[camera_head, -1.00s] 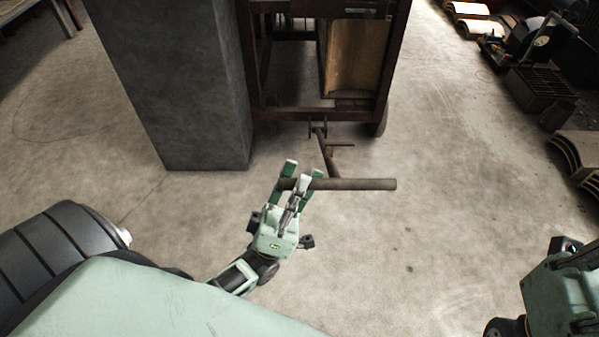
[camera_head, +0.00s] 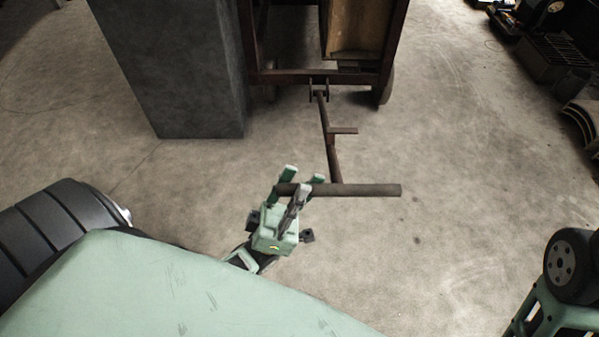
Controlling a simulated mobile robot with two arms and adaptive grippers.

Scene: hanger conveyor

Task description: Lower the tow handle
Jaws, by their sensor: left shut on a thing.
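The tow handle (camera_head: 360,190) is a brown T-shaped bar. Its crossbar lies level across the picture, and its shaft (camera_head: 330,150) runs back to a hinge at the front of the cart (camera_head: 300,77). A short peg sticks out to the right of the shaft. My left gripper (camera_head: 295,186) is shut around the left end of the crossbar, left of the shaft. The right end of the crossbar is free. My right arm (camera_head: 560,290) shows only in part at the lower right, and its fingers are not seen.
A grey square pillar (camera_head: 185,80) stands left of the cart. The concrete floor (camera_head: 460,170) is clear around the handle and to its right. A dark slatted crate (camera_head: 552,58) and curved pieces (camera_head: 583,125) lie along the right edge.

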